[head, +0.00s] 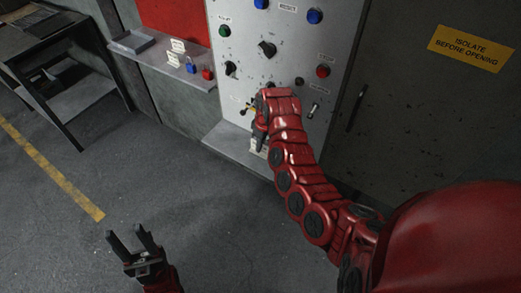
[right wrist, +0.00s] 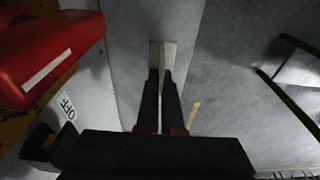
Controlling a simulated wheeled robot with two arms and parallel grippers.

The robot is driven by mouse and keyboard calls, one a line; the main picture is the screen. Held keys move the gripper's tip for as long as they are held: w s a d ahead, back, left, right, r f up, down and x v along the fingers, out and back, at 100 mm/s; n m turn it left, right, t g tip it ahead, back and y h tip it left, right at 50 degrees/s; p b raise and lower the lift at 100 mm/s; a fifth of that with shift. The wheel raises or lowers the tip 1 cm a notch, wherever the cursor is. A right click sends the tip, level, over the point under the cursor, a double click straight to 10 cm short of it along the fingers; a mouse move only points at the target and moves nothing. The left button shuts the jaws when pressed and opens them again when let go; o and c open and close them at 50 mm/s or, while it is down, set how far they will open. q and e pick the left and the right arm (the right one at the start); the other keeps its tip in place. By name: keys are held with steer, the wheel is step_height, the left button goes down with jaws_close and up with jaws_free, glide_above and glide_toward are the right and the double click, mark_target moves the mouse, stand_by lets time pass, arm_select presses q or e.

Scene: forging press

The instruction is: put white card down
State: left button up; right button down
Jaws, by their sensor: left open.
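A white card (right wrist: 169,58) sits between the fingertips of my right gripper (right wrist: 161,76) in the right wrist view. The fingers are closed on it with a narrow gap. In the head view the right gripper (head: 259,130) is in front of the grey control panel's lower part, partly hidden by my arm. The card (head: 256,146) shows just below it, over the grey ledge (head: 226,141). I cannot tell whether the card touches the ledge. My left gripper (head: 128,236) is open and empty above the floor at lower left.
A small shelf (head: 150,63) left of the panel holds white tags (head: 177,46), a blue padlock (head: 191,67) and a red padlock (head: 208,74). The panel carries several knobs and buttons (head: 267,49). A dark table (head: 60,60) stands at far left. The left floor is clear.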

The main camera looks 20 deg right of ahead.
steer(key=shift+w+d+f, duration=0.1)
steer(key=shift+d+f, duration=0.05)
steer(key=shift+f, duration=0.15)
step_height(320, 180, down, 2)
steer(key=shift+f+p, duration=0.15)
steer(key=shift+p, duration=0.8)
steer(key=shift+f, duration=0.35)
steer(key=shift+f, duration=0.2)
steer(key=c, duration=1.1)
jaws_free()
steer(key=shift+o, duration=0.2)
